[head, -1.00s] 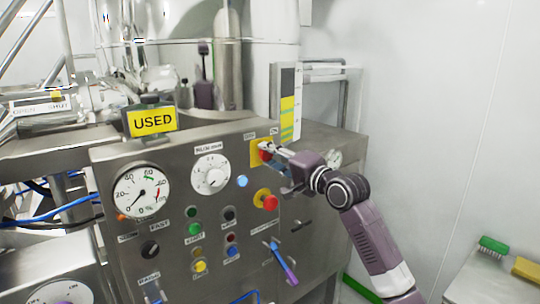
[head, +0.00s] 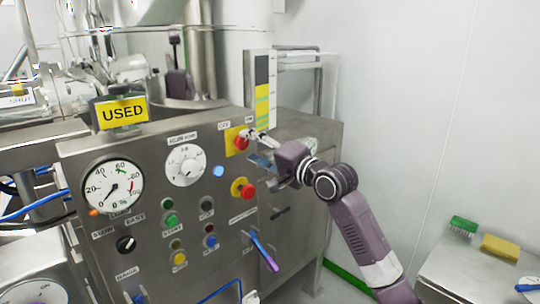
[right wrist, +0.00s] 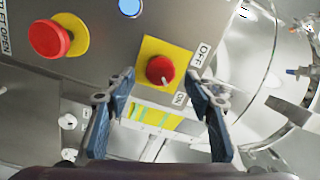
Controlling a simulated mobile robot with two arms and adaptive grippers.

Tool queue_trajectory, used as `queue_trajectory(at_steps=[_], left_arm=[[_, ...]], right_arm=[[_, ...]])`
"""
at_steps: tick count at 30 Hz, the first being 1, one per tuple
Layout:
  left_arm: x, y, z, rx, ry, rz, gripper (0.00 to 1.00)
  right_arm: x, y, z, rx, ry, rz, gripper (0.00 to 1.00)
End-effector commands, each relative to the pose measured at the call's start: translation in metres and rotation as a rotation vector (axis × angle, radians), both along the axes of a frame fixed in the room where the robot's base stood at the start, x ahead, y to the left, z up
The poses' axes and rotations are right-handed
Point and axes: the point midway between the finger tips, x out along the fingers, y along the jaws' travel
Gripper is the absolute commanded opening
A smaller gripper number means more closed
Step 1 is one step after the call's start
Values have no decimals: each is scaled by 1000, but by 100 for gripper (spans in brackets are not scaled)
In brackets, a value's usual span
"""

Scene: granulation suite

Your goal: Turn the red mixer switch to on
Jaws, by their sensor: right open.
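The red mixer switch (head: 241,142) is a round red knob on a yellow square plate at the panel's upper right corner. In the right wrist view the red switch (right wrist: 160,70) has a white mark at its lower edge, between the OFF label (right wrist: 200,55) and the ON label (right wrist: 179,98). My right gripper (head: 255,140) is at the switch in the head view. In the right wrist view my right gripper (right wrist: 160,82) is open, with one finger on each side below the knob; I cannot tell whether they touch it. My left gripper is not in view.
A red emergency-style button (head: 247,191) on yellow sits below the switch and also shows in the right wrist view (right wrist: 48,38). The panel carries gauges (head: 112,188), a white dial (head: 185,165) and several buttons. A side table (head: 470,275) with brushes stands at right.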

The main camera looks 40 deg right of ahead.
Motion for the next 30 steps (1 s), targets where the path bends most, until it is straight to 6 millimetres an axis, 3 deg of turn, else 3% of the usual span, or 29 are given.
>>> queue_trajectory(at_steps=[6, 13, 19, 30], left_arm=[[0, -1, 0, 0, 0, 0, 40], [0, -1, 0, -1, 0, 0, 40], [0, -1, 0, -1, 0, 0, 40], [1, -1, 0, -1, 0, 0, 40]], right_arm=[[-43, -4, -2, 0, 2, -1, 49], [-75, -6, -1, 1, 1, 0, 49], [-87, -7, -1, 1, 1, 0, 49], [-88, -7, -1, 1, 1, 0, 49]])
